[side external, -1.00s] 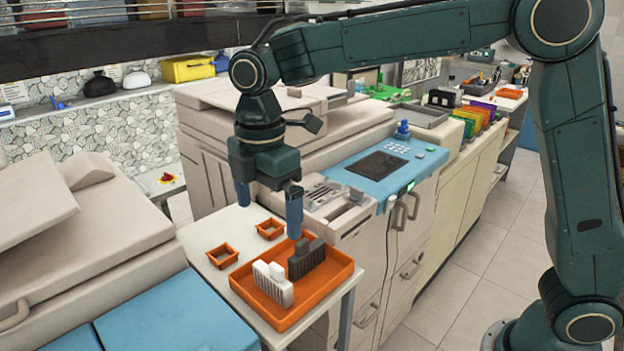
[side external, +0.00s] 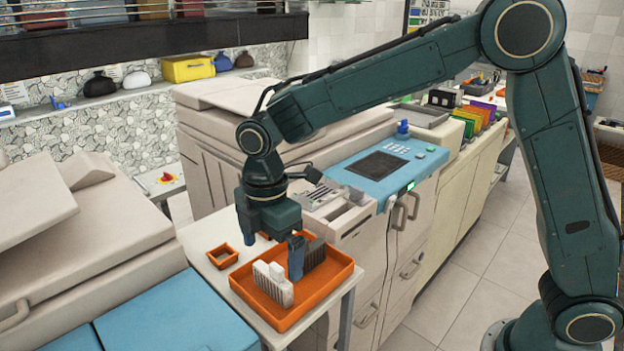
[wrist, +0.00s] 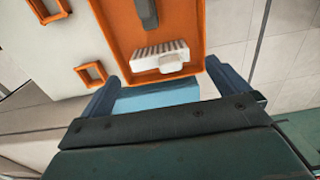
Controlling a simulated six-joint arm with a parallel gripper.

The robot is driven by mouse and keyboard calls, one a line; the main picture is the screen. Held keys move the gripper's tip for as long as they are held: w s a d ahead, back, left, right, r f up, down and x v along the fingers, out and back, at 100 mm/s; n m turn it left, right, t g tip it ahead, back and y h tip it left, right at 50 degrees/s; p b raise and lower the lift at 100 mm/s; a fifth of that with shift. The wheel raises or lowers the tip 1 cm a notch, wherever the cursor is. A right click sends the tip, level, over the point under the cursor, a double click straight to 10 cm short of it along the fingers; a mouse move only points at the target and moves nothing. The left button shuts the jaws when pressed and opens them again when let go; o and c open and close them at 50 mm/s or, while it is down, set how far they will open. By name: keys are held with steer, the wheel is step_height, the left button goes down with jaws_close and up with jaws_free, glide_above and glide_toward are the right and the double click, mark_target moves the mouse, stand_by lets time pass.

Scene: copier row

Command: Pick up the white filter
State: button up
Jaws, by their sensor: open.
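The white filter (side external: 272,284) is a ribbed block standing in the near-left part of the orange tray (side external: 322,299). In the wrist view the white filter (wrist: 158,50) lies ahead of the fingertips, between their lines. A dark grey filter (side external: 314,256) stands beside it in the same tray, and it also shows in the wrist view (wrist: 148,14). My gripper (side external: 272,250) is open and empty, pointing down. One finger is over the tray, in front of part of the dark filter; the other is beyond the tray's left side. Both fingers show in the wrist view (wrist: 166,84).
A small orange square holder (side external: 222,256) sits on the white table left of the tray. A second one is mostly hidden behind my gripper; it shows in the wrist view (wrist: 48,8). Copiers with a blue control panel (side external: 378,165) stand close behind and to the right.

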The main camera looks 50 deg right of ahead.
mark_target(271, 270)
steer(key=shift+f, duration=2.65)
steer(key=c, duration=0.8)
